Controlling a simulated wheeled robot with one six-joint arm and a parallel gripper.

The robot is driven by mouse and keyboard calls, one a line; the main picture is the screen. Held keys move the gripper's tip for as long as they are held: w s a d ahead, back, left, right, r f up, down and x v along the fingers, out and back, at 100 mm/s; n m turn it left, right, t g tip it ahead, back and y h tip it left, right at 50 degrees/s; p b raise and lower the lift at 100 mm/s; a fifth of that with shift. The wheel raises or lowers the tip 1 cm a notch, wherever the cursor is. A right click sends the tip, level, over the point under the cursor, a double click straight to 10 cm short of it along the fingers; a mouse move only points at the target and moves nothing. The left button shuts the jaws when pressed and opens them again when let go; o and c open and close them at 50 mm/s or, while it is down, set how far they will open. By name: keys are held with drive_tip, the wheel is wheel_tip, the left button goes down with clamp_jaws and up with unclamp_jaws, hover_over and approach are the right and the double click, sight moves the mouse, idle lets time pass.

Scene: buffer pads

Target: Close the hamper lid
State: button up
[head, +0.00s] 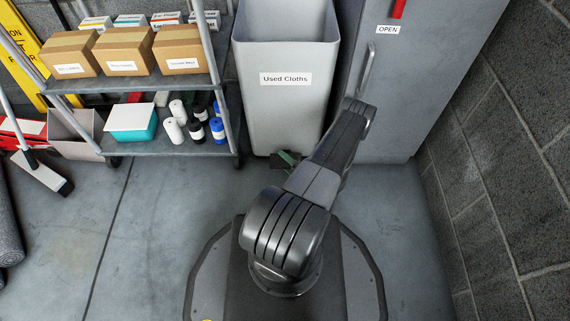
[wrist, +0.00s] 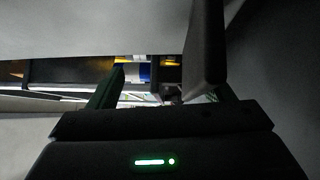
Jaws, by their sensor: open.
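The hamper (head: 285,110) is a tall pale grey bin labelled "Used Cloths", standing upright between the shelf cart and a grey cabinet. Its top shows open at the upper edge of the head view, and I look into its empty-looking inside. I cannot make out a lid; the picture cuts off above the rim. My gripper (head: 286,158) is low, by the hamper's front bottom edge, partly hidden behind my arm. In the wrist view, my gripper (wrist: 155,80) is open with nothing seen held between its two dark fingers. A pale surface fills the top of that view.
A shelf cart (head: 160,85) with boxes and bottles stands left of the hamper. The grey cabinet (head: 405,120) with a vertical handle (head: 367,70) is close on the right, then a block wall (head: 510,170).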

sight(285, 164)
drive_tip(key=o, duration=0.6)
drive_tip(key=r, duration=0.1)
drive_tip(key=r+p, duration=0.1)
drive_tip(key=r, duration=0.3)
drive_tip(key=shift+w+r, duration=0.1)
drive_tip(key=shift+w, duration=0.15)
drive_tip(key=shift+c, duration=0.2)
drive_tip(key=shift+r+p, duration=0.35)
drive_tip(key=f, duration=0.3)
drive_tip(key=shift+s+a+g+h, duration=0.1)
drive_tip(key=shift+s+g+h, duration=0.1)
drive_tip(key=shift+g+h, duration=0.2)
drive_tip(key=shift+b+v, duration=0.85)
drive_tip(key=shift+v, duration=1.85)
drive_tip(key=shift+s+d+f, duration=0.1)
drive_tip(key=shift+s+d, duration=0.3)
drive_tip(key=shift+d, duration=0.2)
drive_tip(key=c, duration=1.1)
drive_tip(key=shift+f+b+v, duration=0.2)
drive_tip(key=shift+b+v, duration=0.5)
drive_tip(key=shift+v, duration=1.55)
drive_tip(key=shift+f+b+v, duration=0.2)
drive_tip(key=shift+b+v, duration=0.5)
drive_tip(key=shift+v, duration=1.55)
drive_tip(key=shift+s+a, duration=0.1)
drive_tip(key=shift+a, duration=0.05)
